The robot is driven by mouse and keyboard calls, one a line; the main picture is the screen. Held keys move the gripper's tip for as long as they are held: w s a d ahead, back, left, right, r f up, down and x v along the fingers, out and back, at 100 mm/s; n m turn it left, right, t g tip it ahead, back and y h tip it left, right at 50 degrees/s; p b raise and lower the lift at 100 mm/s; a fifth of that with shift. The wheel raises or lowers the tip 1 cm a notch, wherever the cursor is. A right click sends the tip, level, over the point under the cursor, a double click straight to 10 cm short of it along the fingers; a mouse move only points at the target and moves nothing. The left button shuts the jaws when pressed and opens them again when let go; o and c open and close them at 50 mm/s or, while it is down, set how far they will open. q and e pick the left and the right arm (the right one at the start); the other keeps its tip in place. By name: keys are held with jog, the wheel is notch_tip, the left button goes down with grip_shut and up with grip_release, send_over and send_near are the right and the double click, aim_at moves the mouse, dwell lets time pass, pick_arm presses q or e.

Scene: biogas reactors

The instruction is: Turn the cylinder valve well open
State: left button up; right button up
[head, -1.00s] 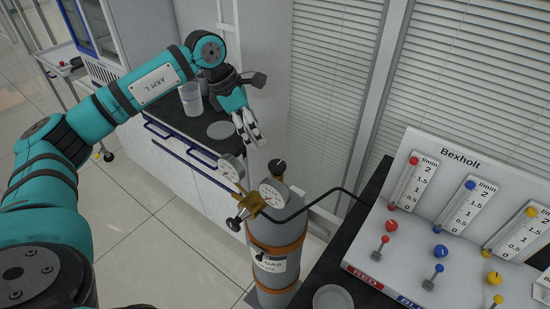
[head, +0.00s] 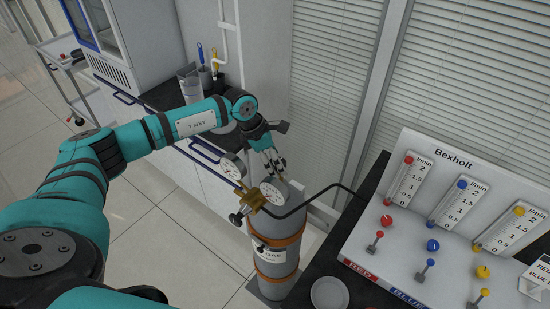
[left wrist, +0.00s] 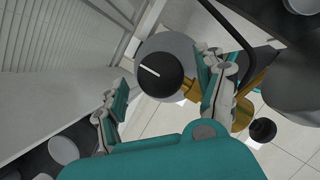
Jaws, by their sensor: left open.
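The grey gas cylinder (head: 286,232) stands upright with brown bands and a label. Its black valve knob (left wrist: 160,75), with a white line on top, shows in the left wrist view; in the head view my gripper hides it. My left gripper (head: 272,167) is open over the cylinder top. In the left wrist view its fingers (left wrist: 165,78) stand on both sides of the knob, with a visible gap on the left; contact on the right is unclear. A brass regulator (head: 252,200) with two round gauges (head: 272,193) sits beside the valve. My right gripper is out of view.
A black hose (head: 325,190) runs from the regulator to the Bexholt flow panel (head: 440,215) at the right, with red, blue and yellow knobs. A round dish (head: 330,293) lies on the dark bench. A dark-topped counter (head: 165,97) and the blinds wall are behind.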

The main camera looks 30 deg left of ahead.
pick_arm(q)
jog(key=shift+c, duration=0.4)
jog(key=c, duration=1.1)
